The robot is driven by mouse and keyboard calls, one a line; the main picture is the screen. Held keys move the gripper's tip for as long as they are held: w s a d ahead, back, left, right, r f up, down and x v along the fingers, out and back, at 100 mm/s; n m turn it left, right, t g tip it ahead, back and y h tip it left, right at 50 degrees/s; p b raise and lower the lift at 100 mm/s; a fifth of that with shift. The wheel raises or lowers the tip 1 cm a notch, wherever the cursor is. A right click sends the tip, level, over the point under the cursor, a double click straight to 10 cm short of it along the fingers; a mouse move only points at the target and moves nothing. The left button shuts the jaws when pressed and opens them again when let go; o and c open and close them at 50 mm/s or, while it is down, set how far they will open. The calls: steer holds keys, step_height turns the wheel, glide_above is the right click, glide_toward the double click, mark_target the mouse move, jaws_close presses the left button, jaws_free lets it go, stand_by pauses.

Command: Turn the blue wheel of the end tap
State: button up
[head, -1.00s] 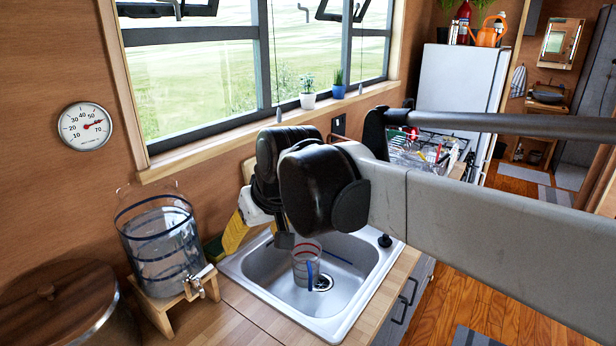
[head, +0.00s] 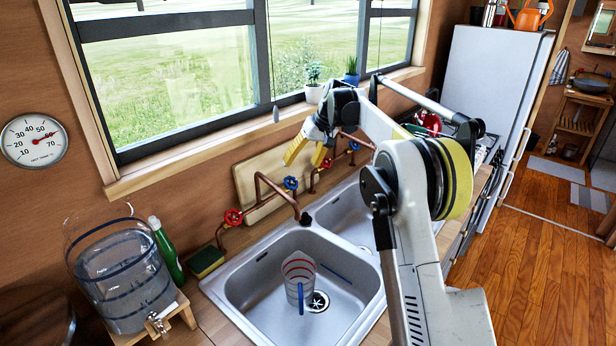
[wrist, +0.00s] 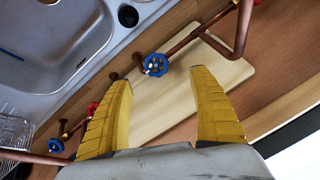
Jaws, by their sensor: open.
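Two copper taps stand along the back of the sink. The nearer tap has a red wheel (head: 233,217) and a blue wheel (head: 290,183). The farther tap has a red wheel (head: 327,163) and a blue wheel (head: 354,146). My gripper (head: 305,160) is open and empty, its yellow fingers pointing down near the board behind the taps. In the wrist view, the nearer tap's blue wheel (wrist: 156,65) lies just beyond the gap between my fingertips (wrist: 162,78), not between the fingers.
A wooden board (head: 262,165) leans behind the taps, under the window. A clear measuring jug (head: 300,280) stands in the double sink (head: 245,285). A green bottle (head: 166,250), a sponge (head: 206,262) and a water dispenser (head: 125,275) are at the left.

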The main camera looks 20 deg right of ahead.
mark_target(292, 182)
steer(key=b+x, duration=0.1)
steer(key=x, duration=0.2)
steer(key=b+x, duration=0.1)
steer(key=x, duration=0.3)
steer(key=b+x, duration=0.1)
steer(key=x, duration=0.3)
steer(key=shift+w+d+f, duration=0.2)
steer(key=shift+w+d, duration=0.15)
steer(key=c, duration=1.2)
